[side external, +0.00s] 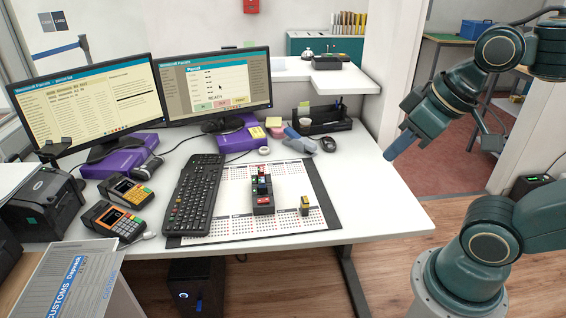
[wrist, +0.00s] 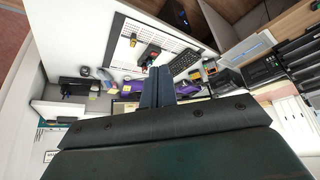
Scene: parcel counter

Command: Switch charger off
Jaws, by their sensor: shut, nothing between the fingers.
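A black box with a small green light (side external: 524,188) sits low at the right, beyond the desk's right end; it looks like the charger, but its switch cannot be made out. My gripper (side external: 391,155) is shut and empty, pointing down and left in the air by the desk's right edge, well apart from the box. In the wrist view my closed blue-grey fingers (wrist: 157,73) point toward the desk, and I cannot make out the box there.
A black block with coloured parts (side external: 263,201) and a small yellow-black item (side external: 305,206) are on the desk mat (side external: 240,226). A keyboard (side external: 193,195), two monitors (side external: 220,85) and card terminals (side external: 126,191) stand left. The desk's right end (side external: 385,205) is clear.

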